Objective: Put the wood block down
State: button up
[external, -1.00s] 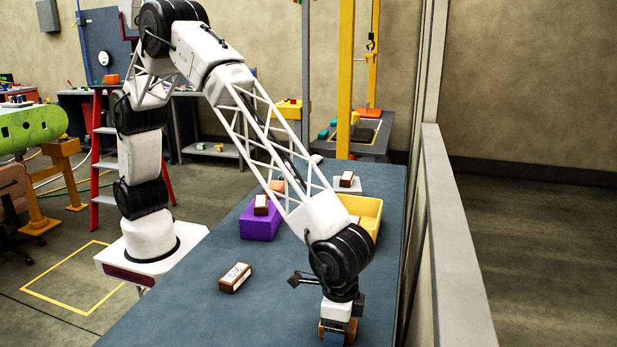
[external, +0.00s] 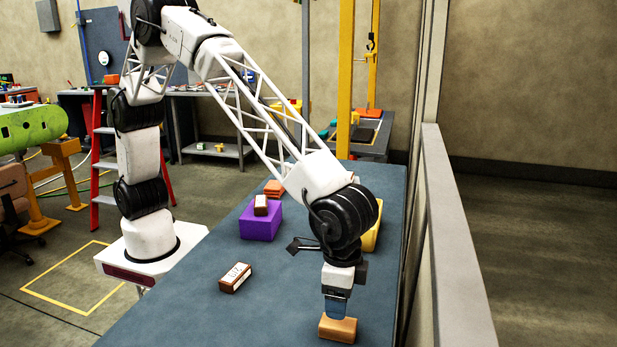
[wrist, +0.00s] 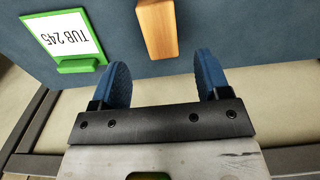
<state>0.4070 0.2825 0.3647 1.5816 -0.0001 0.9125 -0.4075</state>
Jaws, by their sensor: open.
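The wood block (external: 338,329) lies on the blue-grey table top near its front right, below my gripper (external: 337,311). It also shows in the wrist view (wrist: 158,28), at the top and beyond the fingertips. My gripper is open, with its two blue fingers (wrist: 160,72) spread apart and nothing between them. The fingers look clear above the block in the external view.
A brown block with a white face (external: 235,278) lies left on the table (external: 190,300). A purple box (external: 260,225) with a similar block on top stands behind. A yellow bin (external: 372,238) is partly hidden by my arm.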

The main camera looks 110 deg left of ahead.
aim_at(338, 322)
jog(key=shift+r, duration=2.15)
jog(key=s+a+r+t, duration=0.1)
jog(key=s+a+r, duration=0.7)
jog(key=s+a, duration=0.3)
jog(key=s+a+r, duration=0.7)
jog(key=s+a, duration=0.8)
jog(key=s, duration=0.5)
jog(key=s+a+f+t, duration=0.1)
jog(key=s+a, duration=0.2)
jog(key=s, duration=0.6)
jog(key=s+a+f, duration=0.1)
jog(key=s+a, duration=0.3)
jog(key=s, duration=0.5)
jog(key=shift+s+a+t, duration=0.25)
jog(key=shift+a+t, duration=0.05)
jog(key=shift+a, duration=0.05)
jog(key=shift+f, duration=0.1)
